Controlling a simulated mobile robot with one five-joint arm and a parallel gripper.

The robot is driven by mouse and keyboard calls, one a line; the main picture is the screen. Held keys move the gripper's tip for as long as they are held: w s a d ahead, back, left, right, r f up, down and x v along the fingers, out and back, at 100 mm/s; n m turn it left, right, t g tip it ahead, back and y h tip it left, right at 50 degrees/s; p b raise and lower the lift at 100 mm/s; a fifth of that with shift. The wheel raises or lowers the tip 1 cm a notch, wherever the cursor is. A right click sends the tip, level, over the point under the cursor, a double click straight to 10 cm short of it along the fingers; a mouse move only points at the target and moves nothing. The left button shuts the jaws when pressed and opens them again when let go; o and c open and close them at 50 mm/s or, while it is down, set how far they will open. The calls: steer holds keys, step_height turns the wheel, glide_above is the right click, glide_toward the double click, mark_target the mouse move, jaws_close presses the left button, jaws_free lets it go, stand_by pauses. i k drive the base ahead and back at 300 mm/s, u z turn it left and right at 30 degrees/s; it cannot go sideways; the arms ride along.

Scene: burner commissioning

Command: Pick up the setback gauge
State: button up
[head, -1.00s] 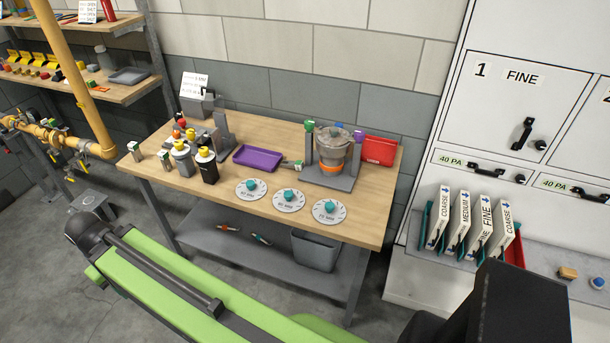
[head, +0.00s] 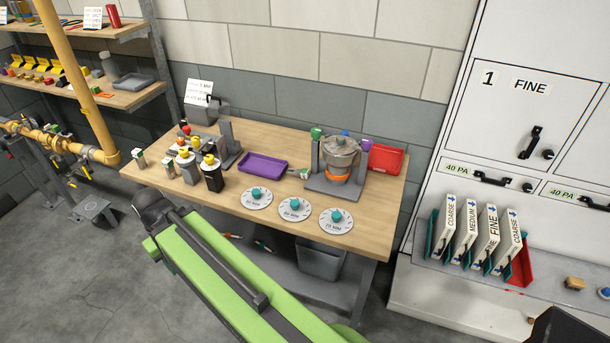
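No label in the head view names the setback gauge, so I cannot tell for sure which thing it is. Three round pale discs with teal knobs and MM markings lie in a row along the workbench's front: a left disc (head: 257,198), a middle disc (head: 295,209) and a right disc (head: 336,219). Behind them a grey metal burner unit (head: 341,157) with an orange ring stands in a grey stand. My green arm crosses the lower middle of the view, in front of the bench. My gripper is not in view.
The wooden workbench (head: 378,228) also holds a purple tray (head: 262,167), a red bin (head: 386,158) and several bottles at left. A grey bin (head: 320,258) sits on the shelf below. A white cabinet (head: 430,290) with filter panels stands at right. Yellow pipe (head: 75,75) rises at left.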

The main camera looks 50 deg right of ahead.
mark_target(304, 173)
steer(key=z, duration=0.1)
steer(key=i, duration=0.95)
steer(key=u, duration=0.05)
